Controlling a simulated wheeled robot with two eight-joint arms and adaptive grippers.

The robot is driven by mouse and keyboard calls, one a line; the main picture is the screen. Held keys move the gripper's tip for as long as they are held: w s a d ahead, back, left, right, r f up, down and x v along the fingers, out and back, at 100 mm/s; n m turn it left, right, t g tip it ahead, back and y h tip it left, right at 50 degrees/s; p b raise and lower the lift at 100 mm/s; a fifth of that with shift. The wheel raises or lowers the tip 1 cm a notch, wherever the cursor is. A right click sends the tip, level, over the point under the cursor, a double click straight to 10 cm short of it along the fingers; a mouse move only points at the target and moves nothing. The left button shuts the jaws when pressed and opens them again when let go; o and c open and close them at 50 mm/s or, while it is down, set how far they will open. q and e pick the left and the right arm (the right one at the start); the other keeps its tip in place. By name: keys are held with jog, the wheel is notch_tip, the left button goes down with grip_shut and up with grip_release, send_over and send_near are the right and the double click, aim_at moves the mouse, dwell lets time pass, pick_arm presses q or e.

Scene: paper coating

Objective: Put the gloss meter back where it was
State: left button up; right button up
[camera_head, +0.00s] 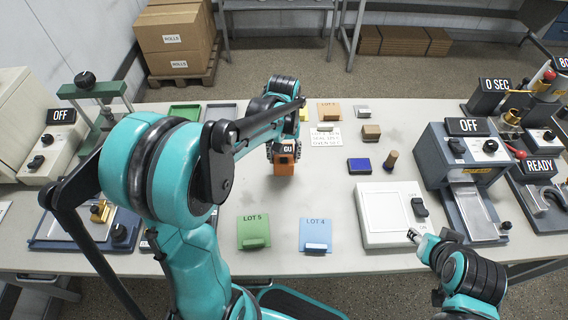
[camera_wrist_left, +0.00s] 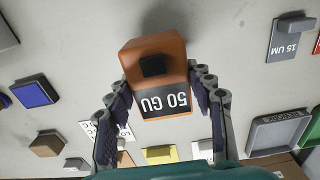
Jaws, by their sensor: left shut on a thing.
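The gloss meter is an orange box with a dark display. In the head view the gloss meter (camera_head: 284,167) is around the middle of the table, below my left gripper (camera_head: 284,150). In the left wrist view the gloss meter (camera_wrist_left: 150,52) sits between the fingers of my left gripper (camera_wrist_left: 160,88), reading "50 GU". The left gripper is shut on it. I cannot tell whether its base touches the table. My right gripper (camera_head: 415,236) is at the front right, by the white scale's corner, and its jaws are too small to read.
Green LOT 5 (camera_head: 253,230) and blue LOT 4 (camera_head: 316,233) cards lie at the front edge. The white scale (camera_head: 385,238), a blue pad (camera_head: 359,166) and a wooden block (camera_head: 371,131) are to the right. Bare table lies around the meter.

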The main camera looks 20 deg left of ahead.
pick_arm(q)
jog(key=shift+f+b, duration=0.75)
jog(key=shift+f, duration=1.05)
jog(key=shift+f, duration=0.15)
jog(key=o, duration=1.4)
